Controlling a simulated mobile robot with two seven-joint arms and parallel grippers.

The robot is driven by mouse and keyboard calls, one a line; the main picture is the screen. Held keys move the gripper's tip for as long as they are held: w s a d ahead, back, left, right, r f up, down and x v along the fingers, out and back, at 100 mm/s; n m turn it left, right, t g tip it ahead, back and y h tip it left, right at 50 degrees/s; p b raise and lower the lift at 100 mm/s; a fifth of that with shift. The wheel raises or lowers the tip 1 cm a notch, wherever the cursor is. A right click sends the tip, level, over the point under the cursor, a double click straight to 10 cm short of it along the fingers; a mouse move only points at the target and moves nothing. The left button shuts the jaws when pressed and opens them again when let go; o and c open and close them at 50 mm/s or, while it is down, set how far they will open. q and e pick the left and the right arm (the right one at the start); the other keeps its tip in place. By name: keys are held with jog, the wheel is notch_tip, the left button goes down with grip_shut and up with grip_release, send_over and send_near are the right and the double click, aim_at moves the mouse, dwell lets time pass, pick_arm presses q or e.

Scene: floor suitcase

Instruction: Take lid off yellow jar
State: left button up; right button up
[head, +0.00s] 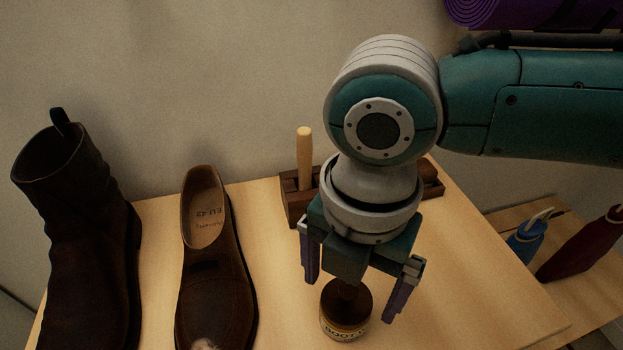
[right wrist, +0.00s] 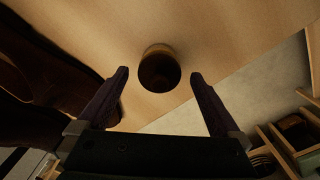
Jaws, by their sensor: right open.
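The jar (head: 345,326) stands upright on the wooden table, with a yellowish label reading "BOOT" and a dark brown lid (head: 352,295) on top. In the right wrist view the dark lid (right wrist: 159,72) shows between and just beyond the fingertips. My right gripper (head: 350,298) points down over the jar, with its two purple fingers spread on either side and apart from the lid. It also shows in the right wrist view (right wrist: 159,75), open and empty. My left gripper is in neither view.
A brown shoe (head: 212,275) and a tall dark boot (head: 85,240) stand left of the jar on the table (head: 480,290). A wooden block with an upright peg (head: 304,165) is behind my gripper.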

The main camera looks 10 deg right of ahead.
jog(key=c, duration=1.3)
